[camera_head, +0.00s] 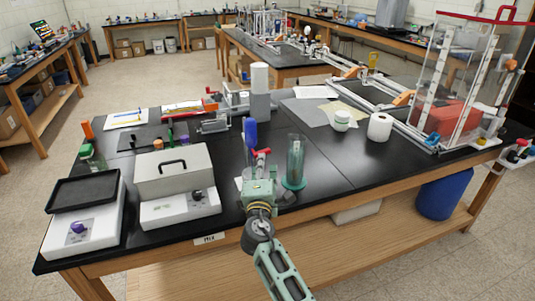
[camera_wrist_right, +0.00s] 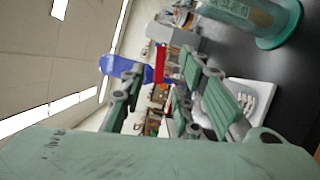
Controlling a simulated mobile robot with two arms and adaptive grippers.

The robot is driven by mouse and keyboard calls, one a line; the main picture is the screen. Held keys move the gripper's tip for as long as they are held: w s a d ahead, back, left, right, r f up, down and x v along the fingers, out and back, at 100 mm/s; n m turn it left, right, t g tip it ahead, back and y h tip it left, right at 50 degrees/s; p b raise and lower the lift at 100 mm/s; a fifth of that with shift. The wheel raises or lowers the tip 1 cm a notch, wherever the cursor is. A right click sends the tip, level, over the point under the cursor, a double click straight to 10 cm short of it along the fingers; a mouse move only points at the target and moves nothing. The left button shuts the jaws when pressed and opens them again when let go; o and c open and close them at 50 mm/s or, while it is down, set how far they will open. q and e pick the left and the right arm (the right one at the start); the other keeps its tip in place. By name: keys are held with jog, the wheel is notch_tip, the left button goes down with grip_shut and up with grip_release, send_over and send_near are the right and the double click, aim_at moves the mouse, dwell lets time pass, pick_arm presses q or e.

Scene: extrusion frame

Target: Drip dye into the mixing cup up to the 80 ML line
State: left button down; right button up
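A blue container (camera_head: 250,133) stands upright on the table, with a red handle-like part (camera_head: 262,152) just below it. Both also show in the wrist view, the blue container (camera_wrist_right: 122,66) and the red part (camera_wrist_right: 160,64). My right gripper (camera_head: 260,180) is in front of them. Its two green fingers (camera_wrist_right: 165,75) are apart, with the red part seen between the tips and gaps beside it. I cannot tell if they touch. A clear greenish cylinder (camera_head: 295,163) stands upright just right of the gripper; its foot (camera_wrist_right: 280,30) shows in the wrist view. Its fill level is unreadable. My left gripper is out of view.
A white plate (camera_wrist_right: 262,92) lies below the fingers. A lidded grey box device (camera_head: 175,175) and a black-topped scale (camera_head: 88,200) stand at left.

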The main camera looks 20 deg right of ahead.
jog(key=x, duration=0.6)
jog(key=shift+c, duration=0.2)
grip_shut()
